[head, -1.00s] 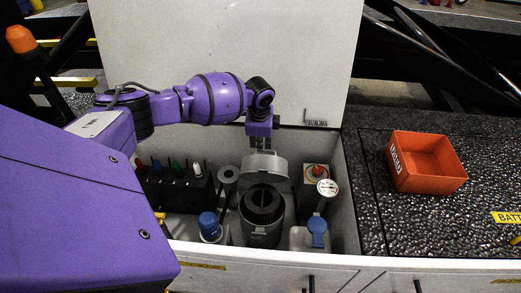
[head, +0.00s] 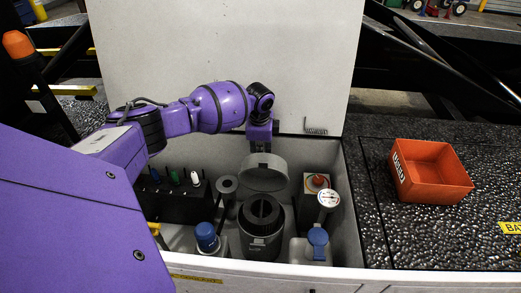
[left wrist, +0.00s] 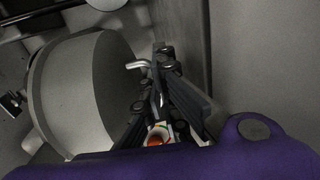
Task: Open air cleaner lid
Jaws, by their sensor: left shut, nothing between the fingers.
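The air cleaner is a dark grey canister (head: 262,235) in the open compartment, with a black round element showing in its top. Its grey round lid (head: 264,174) stands raised, tilted up behind the canister, underside facing the head camera. In the left wrist view the lid (left wrist: 75,95) is a large grey disc just left of the fingers. My left gripper (head: 260,144) points down right behind the lid's top edge; its fingertips are hidden in the head view. In the left wrist view the left gripper (left wrist: 165,70) is shut and empty. My right gripper is not in view.
Around the canister stand a blue-capped bottle (head: 207,238), a blue-capped jug (head: 317,243), a white-topped gauge (head: 328,199) and a box with a red knob (head: 316,184). The large compartment cover (head: 225,65) stands open behind. An orange bin (head: 429,170) sits right.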

